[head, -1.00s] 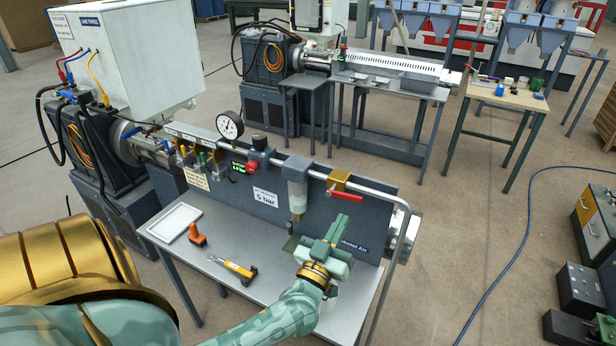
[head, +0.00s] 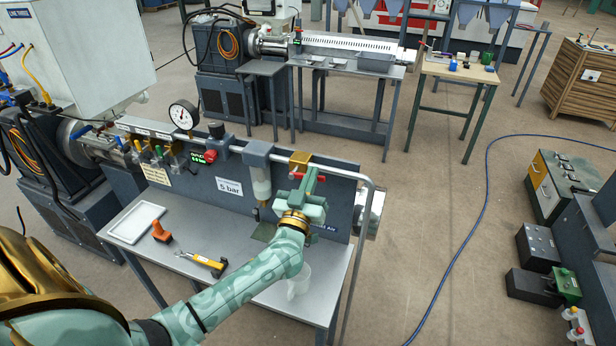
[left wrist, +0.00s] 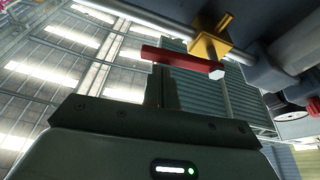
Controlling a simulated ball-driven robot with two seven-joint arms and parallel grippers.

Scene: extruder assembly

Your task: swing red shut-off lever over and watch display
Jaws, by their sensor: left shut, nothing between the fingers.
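The red shut-off lever (head: 321,178) sits on the brass-yellow valve (head: 300,158) at the right end of the pipe above the grey panel. In the left wrist view the lever (left wrist: 185,60) sticks out leftward from the yellow valve body (left wrist: 208,40). My left gripper (head: 312,186) is at the lever and hides part of it in the head view. Its shut fingers (left wrist: 162,88) overlap the lever in the wrist view; I cannot tell whether they touch. The small display (head: 196,157) has lit green text, too small to read surely. My right gripper is not in view.
A round gauge (head: 183,115) and a filter bowl (head: 260,180) stand along the pipe. The bench (head: 200,225) holds a white tray (head: 136,222), an orange tool (head: 161,232), a yellow-handled tool (head: 202,262) and a translucent cup (head: 299,283), partly behind my arm.

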